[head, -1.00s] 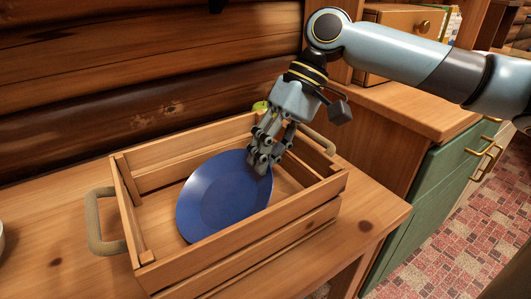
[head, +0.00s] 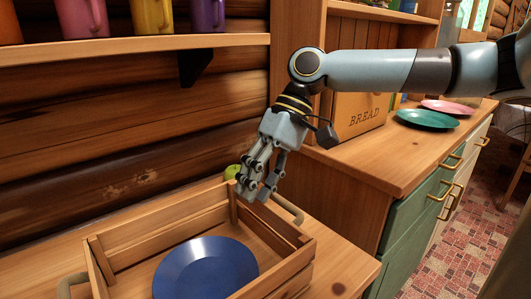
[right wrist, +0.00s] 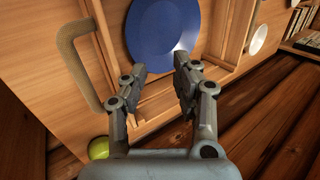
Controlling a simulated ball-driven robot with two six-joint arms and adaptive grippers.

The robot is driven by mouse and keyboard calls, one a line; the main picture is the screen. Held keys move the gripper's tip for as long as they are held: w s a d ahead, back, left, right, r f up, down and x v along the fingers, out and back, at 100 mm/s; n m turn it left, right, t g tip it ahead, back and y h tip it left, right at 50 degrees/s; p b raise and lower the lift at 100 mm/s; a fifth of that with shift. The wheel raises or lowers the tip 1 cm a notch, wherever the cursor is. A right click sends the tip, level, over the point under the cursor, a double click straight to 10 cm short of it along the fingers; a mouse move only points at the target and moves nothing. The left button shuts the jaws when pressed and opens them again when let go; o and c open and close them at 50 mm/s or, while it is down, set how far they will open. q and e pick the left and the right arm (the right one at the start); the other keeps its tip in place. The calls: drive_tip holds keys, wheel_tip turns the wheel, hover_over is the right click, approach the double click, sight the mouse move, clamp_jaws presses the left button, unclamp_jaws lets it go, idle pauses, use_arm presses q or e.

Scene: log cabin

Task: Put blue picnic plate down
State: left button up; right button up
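The blue picnic plate (head: 207,268) lies inside the wooden crate (head: 262,232), face up. It also shows in the right wrist view (right wrist: 165,24), beyond the fingertips and apart from them. My right gripper (head: 257,192) is open and empty, above the crate's back right corner. In the right wrist view my right gripper (right wrist: 162,70) has its two fingers spread with a gap between them. My left gripper is not in view.
A green apple (head: 232,172) sits behind the crate. A bread box (head: 357,114), a green plate (head: 428,119) and a pink plate (head: 446,106) stand on the counter at right. Colored mugs (head: 152,15) line the shelf above. A white bowl (right wrist: 259,39) shows in the wrist view.

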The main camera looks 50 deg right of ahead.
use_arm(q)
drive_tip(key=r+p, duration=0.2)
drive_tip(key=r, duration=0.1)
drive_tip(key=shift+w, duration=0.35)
use_arm(e)
drive_tip(key=v, duration=0.3)
drive_tip(key=shift+d+r, duration=0.2)
drive_tip(key=shift+r, duration=0.15)
